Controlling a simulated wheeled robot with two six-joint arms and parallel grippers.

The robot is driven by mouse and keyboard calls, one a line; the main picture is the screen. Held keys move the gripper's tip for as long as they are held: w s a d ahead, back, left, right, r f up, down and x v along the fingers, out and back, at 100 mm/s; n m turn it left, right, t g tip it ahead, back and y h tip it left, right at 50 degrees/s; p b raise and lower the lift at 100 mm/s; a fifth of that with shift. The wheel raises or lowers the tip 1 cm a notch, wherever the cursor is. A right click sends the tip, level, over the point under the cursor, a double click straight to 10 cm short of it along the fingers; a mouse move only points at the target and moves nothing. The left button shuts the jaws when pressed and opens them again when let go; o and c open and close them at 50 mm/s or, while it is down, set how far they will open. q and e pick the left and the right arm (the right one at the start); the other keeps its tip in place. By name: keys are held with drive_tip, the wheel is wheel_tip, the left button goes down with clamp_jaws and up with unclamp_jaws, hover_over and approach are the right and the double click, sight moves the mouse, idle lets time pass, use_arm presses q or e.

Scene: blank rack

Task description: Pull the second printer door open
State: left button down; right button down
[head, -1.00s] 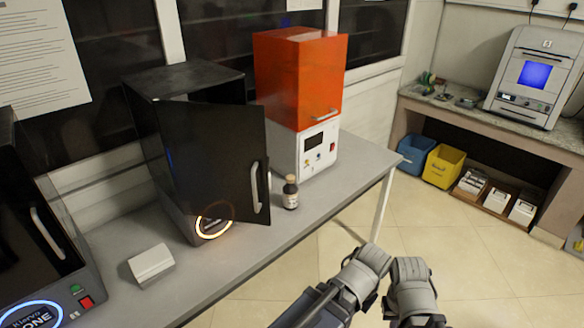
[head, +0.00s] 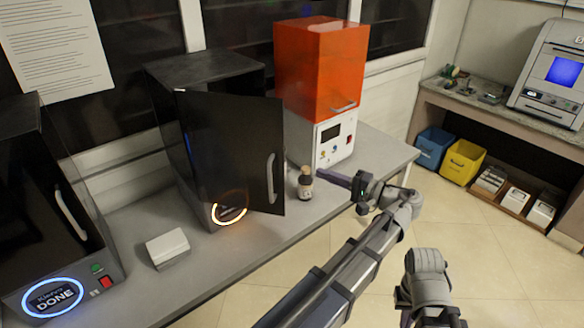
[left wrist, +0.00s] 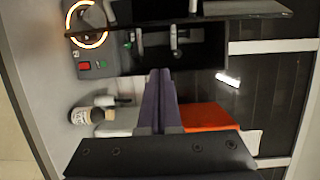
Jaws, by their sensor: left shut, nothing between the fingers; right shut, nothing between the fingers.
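The second printer (head: 205,68) is a black box on the bench with an orange-lit ring. Its dark door (head: 235,140) stands partly open, with a pale vertical handle (head: 271,178) near its free edge. In the left wrist view the door (left wrist: 255,10) runs edge-on along the top, and the printer's interior shows below it. My left gripper (head: 319,173) is shut and empty, its purple fingers right of the door's free edge and close to the bottle. The fingers also show in the left wrist view (left wrist: 161,75), pointing towards the opening. My right arm shows at lower right; its gripper is out of view.
A brown bottle (head: 306,184) stands on the bench just right of the door. An orange-topped white printer (head: 320,65) stands to the right. A white box (head: 167,248) and a first printer marked DONE (head: 75,225) are to the left.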

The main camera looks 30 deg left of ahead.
use_arm(q)
drive_tip(key=a, duration=1)
drive_tip(key=shift+s+d+r, duration=0.2)
drive_tip(key=shift+s+d, duration=0.05)
drive_tip(key=shift+s, duration=0.5)
drive_tip(key=shift+s+d+r, duration=0.2)
drive_tip(key=shift+s+d, duration=0.05)
drive_tip(key=shift+s, duration=0.45)
